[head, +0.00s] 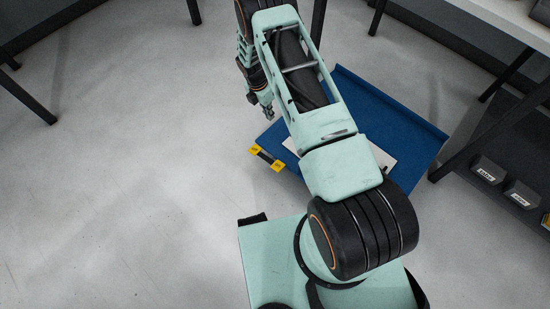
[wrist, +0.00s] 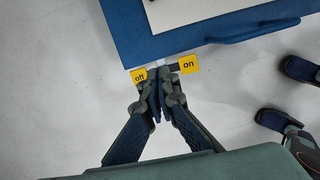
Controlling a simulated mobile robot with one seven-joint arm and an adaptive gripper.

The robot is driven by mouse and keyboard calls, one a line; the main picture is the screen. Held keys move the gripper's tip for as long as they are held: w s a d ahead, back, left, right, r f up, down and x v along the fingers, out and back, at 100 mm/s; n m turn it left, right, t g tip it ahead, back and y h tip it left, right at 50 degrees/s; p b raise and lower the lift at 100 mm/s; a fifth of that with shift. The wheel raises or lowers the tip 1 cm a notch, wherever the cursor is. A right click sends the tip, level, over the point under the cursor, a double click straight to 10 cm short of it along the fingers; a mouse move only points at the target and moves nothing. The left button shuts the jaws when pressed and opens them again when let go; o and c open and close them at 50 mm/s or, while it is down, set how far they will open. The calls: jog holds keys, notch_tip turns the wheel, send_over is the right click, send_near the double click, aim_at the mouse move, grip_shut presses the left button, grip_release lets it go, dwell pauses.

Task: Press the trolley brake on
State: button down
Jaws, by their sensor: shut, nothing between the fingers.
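The blue trolley (head: 400,112) stands on the floor, partly hidden behind my arm in the head view; its blue edge (wrist: 125,30) crosses the top of the wrist view. The brake is a small dark bar (head: 265,158) at the trolley's near left edge, between two yellow labels. In the wrist view the label "off" (wrist: 139,77) is on the left and the label "on" (wrist: 189,65) on the right. My gripper (head: 268,113) is shut and empty. In the wrist view its fingertips (wrist: 157,72) overlap the bar's left part, next to "off"; I cannot tell whether they touch it.
A white flat panel (head: 382,152) lies on the trolley. A shelf with dark labelled boxes (head: 520,193) stands at the right. Dark table legs (head: 30,98) stand at the left and back. The grey floor (head: 130,190) left of the trolley is clear.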

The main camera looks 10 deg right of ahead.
jog(key=g+b, duration=0.1)
jog(key=g, duration=0.1)
send_over(280, 167)
jog(key=w+a, duration=0.3)
jog(key=w, duration=0.1)
notch_tip(280, 167, down, 9)
jog(key=shift+w+r+y, duration=0.15)
jog(key=shift+y, duration=0.25)
jog(key=b+x, duration=0.4)
jog(key=x, duration=1)
jog(key=shift+w, duration=0.1)
jog(key=shift+s+d+f+t+y+p, duration=0.25)
jog(key=shift+s+f+t+y+p, duration=0.15)
jog(key=shift+t, duration=0.2)
jog(key=shift+s+d+f+b, duration=0.25)
jog(key=shift+f+b, duration=0.45)
jog(key=shift+b, duration=0.35)
jog(key=shift+s+d+f+b, duration=0.1)
jog(key=shift+s+f+b, duration=0.1)
jog(key=shift+f+b, duration=0.7)
jog(key=shift+r, duration=0.15)
jog(key=shift+r, duration=0.1)
